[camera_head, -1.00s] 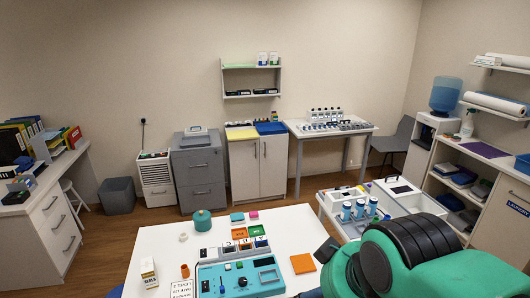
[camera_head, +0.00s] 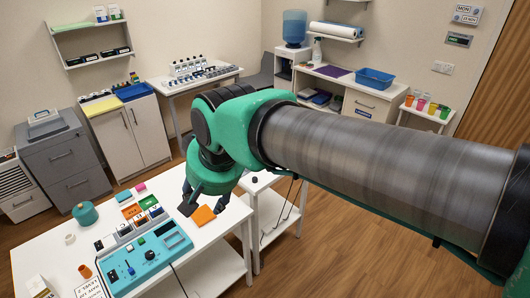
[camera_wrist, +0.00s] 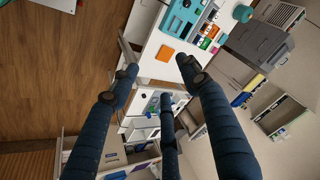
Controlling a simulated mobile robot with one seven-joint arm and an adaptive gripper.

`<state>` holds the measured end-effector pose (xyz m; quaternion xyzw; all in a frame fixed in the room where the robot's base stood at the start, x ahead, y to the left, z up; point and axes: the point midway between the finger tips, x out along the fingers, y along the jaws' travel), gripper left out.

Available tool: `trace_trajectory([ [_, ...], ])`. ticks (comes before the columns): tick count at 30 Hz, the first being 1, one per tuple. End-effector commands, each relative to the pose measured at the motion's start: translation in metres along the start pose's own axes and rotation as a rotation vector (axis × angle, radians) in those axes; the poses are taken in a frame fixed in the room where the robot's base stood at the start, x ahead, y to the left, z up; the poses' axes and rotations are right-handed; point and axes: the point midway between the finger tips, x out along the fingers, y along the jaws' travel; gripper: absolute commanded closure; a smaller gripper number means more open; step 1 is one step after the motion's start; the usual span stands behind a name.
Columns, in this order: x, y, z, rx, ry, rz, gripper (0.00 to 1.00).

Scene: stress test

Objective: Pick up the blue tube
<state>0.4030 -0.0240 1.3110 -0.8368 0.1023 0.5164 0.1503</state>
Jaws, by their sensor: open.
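A small upright blue piece (camera_head: 130,269) stands on the teal device (camera_head: 150,262) on the white table. It may be the blue tube, but it is too small to tell. My gripper (camera_head: 188,204) is over the table's right part, by an orange square (camera_head: 204,216), to the right of the device. In the wrist view my gripper (camera_wrist: 160,76) shows its dark blue fingers spread, with nothing between them. The orange square (camera_wrist: 167,53) and the teal device (camera_wrist: 180,18) lie beyond the fingertips there.
A teal round pot (camera_head: 85,212), an orange cup (camera_head: 85,271) and coloured blocks (camera_head: 140,210) are on the white table (camera_head: 50,258). A lower white side table (camera_head: 265,205) stands to its right, partly hidden by my arm. Bottles (camera_head: 190,66) stand on the back table.

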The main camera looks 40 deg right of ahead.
Motion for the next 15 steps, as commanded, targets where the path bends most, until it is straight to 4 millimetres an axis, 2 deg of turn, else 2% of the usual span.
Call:
trace_trajectory([
  [1, -0.002, 0.0, -0.015, 0.049, -0.006, 0.006, 0.54],
  [15, 0.018, 0.014, -0.138, 0.545, -0.026, 0.043, 0.54],
])
